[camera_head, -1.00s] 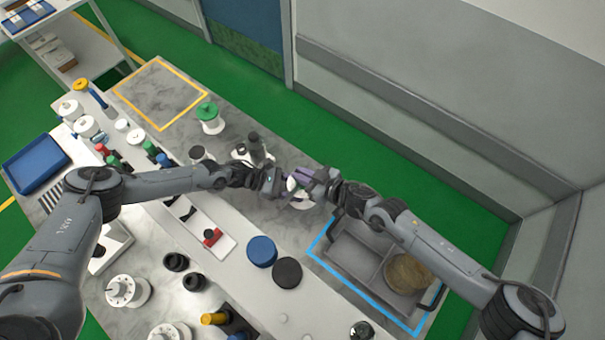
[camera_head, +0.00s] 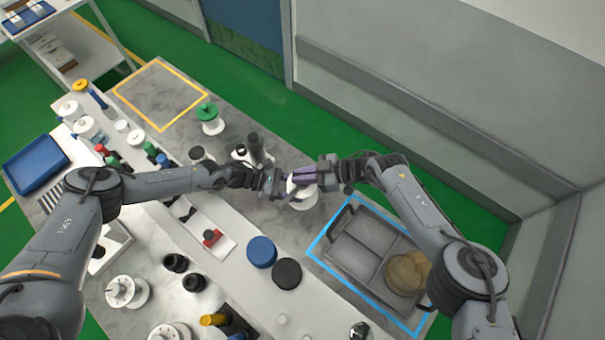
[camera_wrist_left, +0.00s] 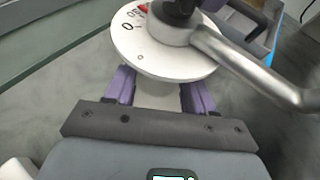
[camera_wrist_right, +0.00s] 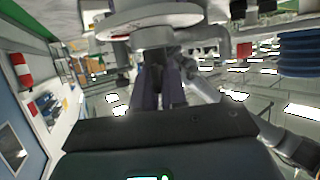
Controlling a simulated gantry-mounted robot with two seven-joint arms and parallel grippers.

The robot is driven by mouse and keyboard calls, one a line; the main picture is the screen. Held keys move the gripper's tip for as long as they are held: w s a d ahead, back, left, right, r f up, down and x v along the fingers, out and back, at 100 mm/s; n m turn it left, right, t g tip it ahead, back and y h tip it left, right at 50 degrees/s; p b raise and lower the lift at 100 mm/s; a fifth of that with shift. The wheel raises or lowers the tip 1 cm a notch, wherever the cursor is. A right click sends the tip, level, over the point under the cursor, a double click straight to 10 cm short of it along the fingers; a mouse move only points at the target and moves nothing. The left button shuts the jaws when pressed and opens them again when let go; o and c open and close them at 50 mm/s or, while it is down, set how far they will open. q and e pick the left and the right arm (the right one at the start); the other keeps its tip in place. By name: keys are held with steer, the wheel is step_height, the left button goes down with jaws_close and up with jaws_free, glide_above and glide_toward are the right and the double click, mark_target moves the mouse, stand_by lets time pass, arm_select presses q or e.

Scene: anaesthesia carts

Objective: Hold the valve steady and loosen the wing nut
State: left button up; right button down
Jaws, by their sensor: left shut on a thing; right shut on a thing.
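The valve (camera_head: 302,195) is white and stands at the right of the bench. My left gripper (camera_head: 286,190) is at its left side. In the left wrist view its purple fingers are on both sides of the white post below the valve's numbered dial (camera_wrist_left: 155,55). A grey bent bar (camera_wrist_left: 250,70) runs out from the hub. My right gripper (camera_head: 303,176) is shut at the top of the valve, from the right. In the right wrist view its fingers (camera_wrist_right: 160,85) are close together beside the grey hub (camera_wrist_right: 150,38). The wing nut is hidden between them.
A grey divided tray (camera_head: 365,245) with a round tan item (camera_head: 408,270) lies inside a blue outline at right. A green-topped spool (camera_head: 208,117) and a dark-topped fitting (camera_head: 255,150) stand behind the valve. Blue and black discs (camera_head: 262,251) lie in front. The yellow-outlined area is empty.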

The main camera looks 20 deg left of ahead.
steer(key=shift+s+f+n+g+h, duration=0.1)
steer(key=shift+f+n+g+h, duration=0.2)
steer(key=shift+n+g, duration=0.1)
steer(key=shift+r, duration=0.3)
steer(key=c, duration=1.3)
jaws_free()
steer(key=shift+o, duration=0.2)
steer(key=shift+d+r, duration=0.1)
steer(key=shift+d, duration=0.1)
steer(key=v, duration=1.1)
steer(key=shift+w+d, duration=0.25)
steer(key=shift+w, duration=0.1)
steer(key=shift+r, duration=0.1)
